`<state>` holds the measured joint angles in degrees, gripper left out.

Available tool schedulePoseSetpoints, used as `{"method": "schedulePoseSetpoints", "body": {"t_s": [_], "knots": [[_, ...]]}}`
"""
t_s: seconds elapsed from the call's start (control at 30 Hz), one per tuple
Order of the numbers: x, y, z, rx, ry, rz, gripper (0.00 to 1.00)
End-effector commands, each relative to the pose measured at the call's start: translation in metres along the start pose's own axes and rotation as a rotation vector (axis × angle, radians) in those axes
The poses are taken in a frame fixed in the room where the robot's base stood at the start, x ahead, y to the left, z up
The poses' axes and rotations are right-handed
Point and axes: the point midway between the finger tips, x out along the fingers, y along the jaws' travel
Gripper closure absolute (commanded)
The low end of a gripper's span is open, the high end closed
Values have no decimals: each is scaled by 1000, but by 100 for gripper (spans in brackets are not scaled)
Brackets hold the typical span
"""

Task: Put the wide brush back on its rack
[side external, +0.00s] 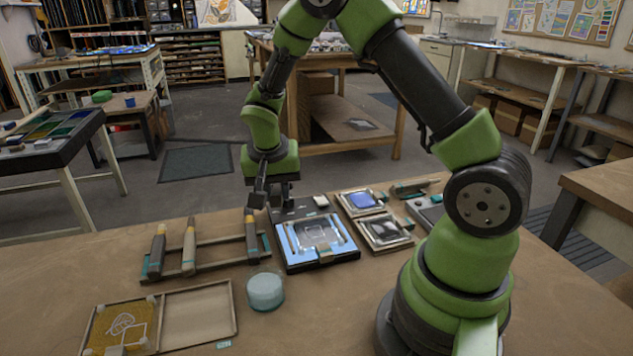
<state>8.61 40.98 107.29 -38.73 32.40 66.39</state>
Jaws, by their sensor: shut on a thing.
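My gripper (275,197) points down above the far edge of the light panel, right of the rack. It is shut on a dark, slim, slightly tilted thing, which I take to be the wide brush (259,190). The brush looks dark with a blockier lower end, and the fingers partly hide it. The rack (216,241) is a low frame of dark bars with teal ends on the table at left. Three handled tools (189,246) lie across it, two at its left and one near its right end. The held brush is beyond and above that right end, apart from the rack.
A lit panel (322,258) with a glass piece lies right of the rack. Two framed trays (384,232) lie further right. A round pale teal jar (265,291) stands in front of the rack. An open two-part case (199,316) lies at front left.

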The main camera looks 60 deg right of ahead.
Motion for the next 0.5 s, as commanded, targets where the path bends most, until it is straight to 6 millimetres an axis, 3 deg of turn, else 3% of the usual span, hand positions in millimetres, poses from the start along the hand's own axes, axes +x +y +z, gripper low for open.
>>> {"method": "schedulePoseSetpoints", "body": {"t_s": [0.2, 0.4, 0.5], "knots": [[15, -65, 14, -92, 186, -67, 100], [22, -104, 32, -151, 293, -123, 100], [24, -114, 37, -167, 321, -139, 100]]}}
